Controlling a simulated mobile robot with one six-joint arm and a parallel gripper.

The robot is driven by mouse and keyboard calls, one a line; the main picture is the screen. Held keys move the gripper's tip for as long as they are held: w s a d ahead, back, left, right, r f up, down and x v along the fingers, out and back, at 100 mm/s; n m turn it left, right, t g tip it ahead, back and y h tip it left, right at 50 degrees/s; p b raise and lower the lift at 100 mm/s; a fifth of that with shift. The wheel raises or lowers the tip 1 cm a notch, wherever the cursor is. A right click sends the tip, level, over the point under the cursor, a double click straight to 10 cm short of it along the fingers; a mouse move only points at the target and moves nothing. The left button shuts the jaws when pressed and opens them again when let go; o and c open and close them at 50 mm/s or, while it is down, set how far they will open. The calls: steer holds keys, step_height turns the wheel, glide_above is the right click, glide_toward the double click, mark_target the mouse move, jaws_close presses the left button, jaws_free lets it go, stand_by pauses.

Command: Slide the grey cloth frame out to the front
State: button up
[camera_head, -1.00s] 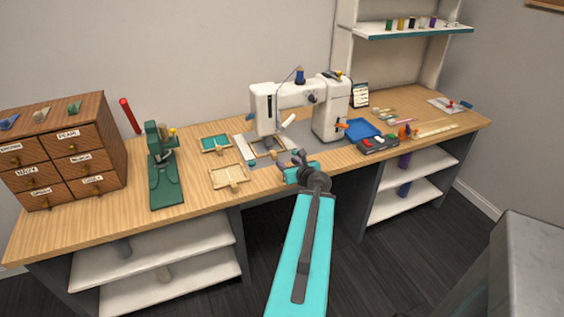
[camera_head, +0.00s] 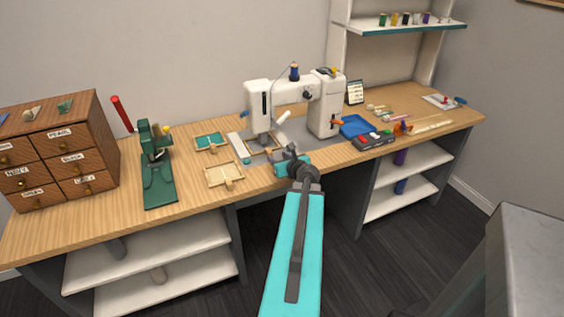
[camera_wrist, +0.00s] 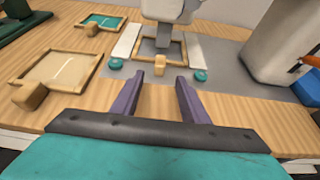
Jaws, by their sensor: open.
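The wooden frame around grey cloth (camera_wrist: 146,47) lies flat under the sewing machine's needle area, on a grey mat, between two pale strips. A wooden block handle (camera_wrist: 160,62) is on its near side. In the head view the frame (camera_head: 252,151) is partly hidden by the machine and my gripper. My gripper (camera_wrist: 159,80) is open and empty, its two purple fingers pointing at the frame's near side with a gap before the handle. In the head view my gripper (camera_head: 284,157) is just in front of the machine.
The white sewing machine (camera_head: 328,105) stands behind my gripper. A teal-cloth frame (camera_wrist: 101,22) and a beige-cloth frame (camera_wrist: 60,70) lie to the left. Two teal knobs (camera_wrist: 115,63) (camera_wrist: 200,75) flank the near side of the grey frame. A blue tray (camera_head: 357,126) is to the right.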

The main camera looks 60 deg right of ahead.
mark_target(271, 153)
steer(key=shift+p+x, duration=0.55)
steer(key=shift+x, duration=4.35)
jaws_close()
